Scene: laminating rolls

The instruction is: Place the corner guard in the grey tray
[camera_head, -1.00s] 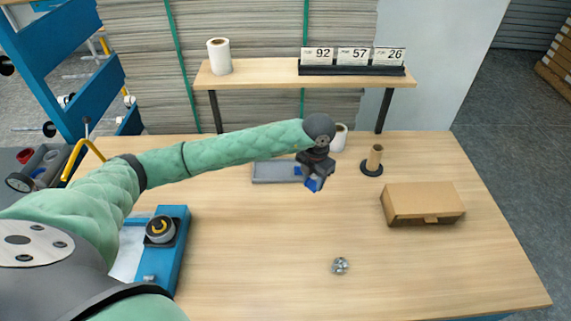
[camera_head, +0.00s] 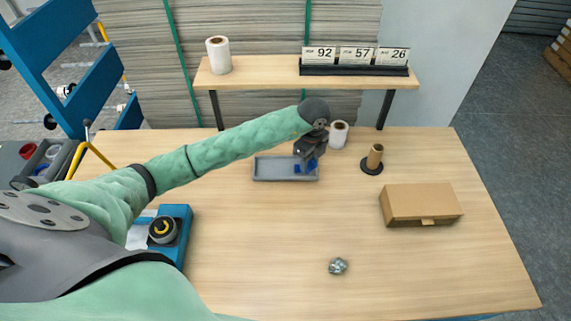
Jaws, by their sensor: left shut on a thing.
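The grey tray (camera_head: 273,171) lies at the back middle of the wooden table. My left gripper (camera_head: 308,164) is over the tray's right end, pointing down. It is shut on a small blue piece, which I take for the corner guard (camera_head: 312,164). More blue (camera_head: 297,169) shows just left of it, at the tray; I cannot tell whether this is a separate piece. The fingers partly hide the held piece, and I cannot tell whether it touches the tray. My right gripper is out of view.
A white roll (camera_head: 339,134) stands behind and right of the gripper. A cardboard core on a black base (camera_head: 373,160) and a cardboard box (camera_head: 421,205) stand to the right. A shiny metallic object (camera_head: 338,266) lies in front. A blue machine (camera_head: 178,234) is at left. The middle table is clear.

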